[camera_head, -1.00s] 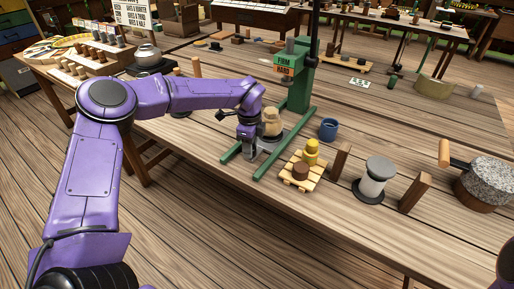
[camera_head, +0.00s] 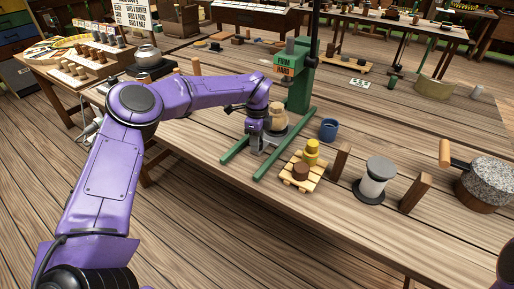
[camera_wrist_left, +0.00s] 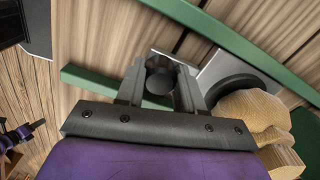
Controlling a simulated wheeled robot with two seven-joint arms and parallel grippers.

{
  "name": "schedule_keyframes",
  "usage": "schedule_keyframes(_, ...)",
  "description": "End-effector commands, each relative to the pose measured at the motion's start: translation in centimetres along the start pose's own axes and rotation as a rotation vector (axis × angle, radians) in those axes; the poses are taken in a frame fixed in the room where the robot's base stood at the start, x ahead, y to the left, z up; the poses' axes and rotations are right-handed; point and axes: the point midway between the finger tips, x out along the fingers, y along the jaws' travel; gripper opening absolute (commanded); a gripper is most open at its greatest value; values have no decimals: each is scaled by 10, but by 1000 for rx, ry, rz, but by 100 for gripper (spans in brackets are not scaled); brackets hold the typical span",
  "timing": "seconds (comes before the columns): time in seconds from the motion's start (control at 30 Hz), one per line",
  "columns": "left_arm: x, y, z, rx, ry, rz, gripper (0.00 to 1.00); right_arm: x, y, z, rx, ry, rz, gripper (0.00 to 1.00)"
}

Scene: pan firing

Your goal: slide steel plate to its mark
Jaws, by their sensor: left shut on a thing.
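The grey steel plate (camera_wrist_left: 212,72) lies between the green rails of a press stand (camera_head: 299,92). A black disc and a tan, pot-like piece (camera_head: 278,117) sit on it; the piece also shows in the wrist view (camera_wrist_left: 252,112). My left gripper (camera_head: 257,145) is low at the plate's near side. In the wrist view its fingers (camera_wrist_left: 158,84) are closed around a dark grey round knob, seemingly part of the plate. Most of the plate is hidden by my gripper and the load. I cannot make out the mark. My right gripper is not in view.
A small pallet (camera_head: 302,178) with yellow and brown weights stands right of the near rail. A blue cup (camera_head: 328,130), wooden blocks, a spool (camera_head: 375,180) and a stone-topped round block (camera_head: 487,184) stand farther right. The table front left of the stand is clear.

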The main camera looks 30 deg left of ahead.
Motion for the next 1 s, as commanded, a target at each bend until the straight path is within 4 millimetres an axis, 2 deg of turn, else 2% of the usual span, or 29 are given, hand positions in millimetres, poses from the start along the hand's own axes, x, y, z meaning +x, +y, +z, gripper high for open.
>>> schedule_keyframes(1.0,-2,-42,-9,-4,-4,-4,7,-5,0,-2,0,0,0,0)
